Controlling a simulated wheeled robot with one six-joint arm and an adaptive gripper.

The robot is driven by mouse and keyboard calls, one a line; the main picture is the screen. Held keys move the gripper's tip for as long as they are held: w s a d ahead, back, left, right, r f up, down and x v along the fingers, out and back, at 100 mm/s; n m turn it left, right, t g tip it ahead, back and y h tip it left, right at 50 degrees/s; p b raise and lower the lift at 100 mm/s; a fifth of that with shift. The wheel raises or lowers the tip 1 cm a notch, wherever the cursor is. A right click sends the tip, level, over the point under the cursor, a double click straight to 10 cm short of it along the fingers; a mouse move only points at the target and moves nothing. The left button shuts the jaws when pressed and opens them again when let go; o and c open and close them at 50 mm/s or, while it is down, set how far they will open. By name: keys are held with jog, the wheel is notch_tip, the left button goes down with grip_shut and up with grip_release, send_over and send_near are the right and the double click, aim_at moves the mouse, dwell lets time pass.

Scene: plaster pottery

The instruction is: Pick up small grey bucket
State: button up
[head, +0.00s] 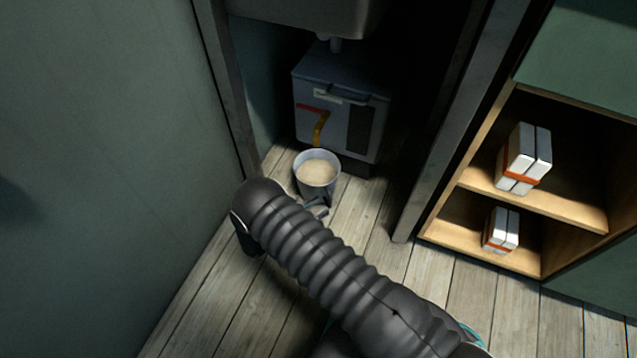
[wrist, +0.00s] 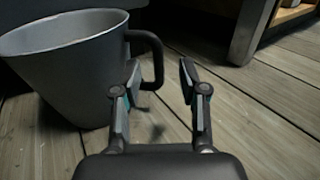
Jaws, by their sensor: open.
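The small grey bucket (head: 317,188) stands upright on the plank floor in front of a grey box, with pale material inside. In the wrist view the bucket (wrist: 62,75) fills the upper left, and its dark handle (wrist: 155,62) sticks out to the right. My gripper (wrist: 160,80) is open, and the handle shows between and just beyond its two fingertips. I cannot tell whether a finger touches the handle. In the head view my gripper (head: 318,208) shows just below the bucket, partly hidden by my arm.
A grey box (head: 340,105) stands behind the bucket under a sink-like basin (head: 300,15). A wall (head: 110,150) is close on the left and a post (head: 440,140) on the right. Shelves (head: 540,200) with white packages stand further right. Floor is clear right of the bucket.

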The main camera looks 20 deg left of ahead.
aim_at(329, 202)
jog(key=x, duration=0.5)
jog(key=shift+f, duration=0.2)
grip_shut()
